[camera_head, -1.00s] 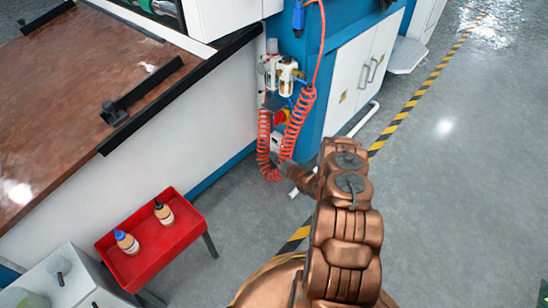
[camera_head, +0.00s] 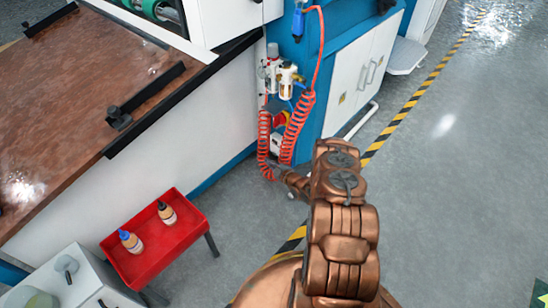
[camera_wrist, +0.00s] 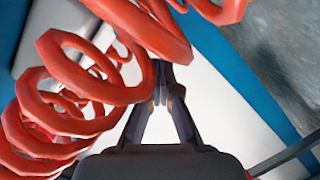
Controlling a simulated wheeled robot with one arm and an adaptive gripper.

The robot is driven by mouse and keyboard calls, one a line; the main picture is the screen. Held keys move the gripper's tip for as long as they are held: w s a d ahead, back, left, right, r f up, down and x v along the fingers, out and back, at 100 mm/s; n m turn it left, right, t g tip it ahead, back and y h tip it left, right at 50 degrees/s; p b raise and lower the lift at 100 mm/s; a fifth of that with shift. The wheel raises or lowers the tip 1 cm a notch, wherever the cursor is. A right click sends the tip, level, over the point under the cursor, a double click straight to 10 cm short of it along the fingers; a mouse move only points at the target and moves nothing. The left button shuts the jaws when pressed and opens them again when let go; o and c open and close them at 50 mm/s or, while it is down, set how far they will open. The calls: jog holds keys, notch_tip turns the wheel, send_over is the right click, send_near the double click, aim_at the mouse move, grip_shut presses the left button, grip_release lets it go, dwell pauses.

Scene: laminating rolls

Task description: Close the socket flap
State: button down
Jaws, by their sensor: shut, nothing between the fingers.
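A small white box with a red and yellow part (camera_head: 281,119) is on the lower blue machine side, behind the coiled red hose (camera_head: 297,127). It may be the socket, but its flap cannot be made out in either view. My gripper (camera_head: 270,170) is low beside the hose's lower coils, small and partly hidden in the head view. In the wrist view its fingers (camera_wrist: 168,90) are together and empty, in front of a white surface. The red coils (camera_wrist: 75,100) pass close on the left and above the fingertips, and hide part of what lies beyond.
A red tray table (camera_head: 165,255) with two small bottles stands at the lower left. A brown-topped bench (camera_head: 80,100) fills the left. White cabinet doors (camera_head: 350,80) are right of the hose. Grey floor (camera_head: 450,200) is open on the right.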

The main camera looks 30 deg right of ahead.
jog(key=a+f+p+v, duration=0.1)
jog(key=p+v, duration=0.1)
jog(key=v, duration=0.8)
jog(key=shift+s, duration=0.25)
jog(key=shift+a+f, duration=0.1)
jog(key=shift+a, duration=0.05)
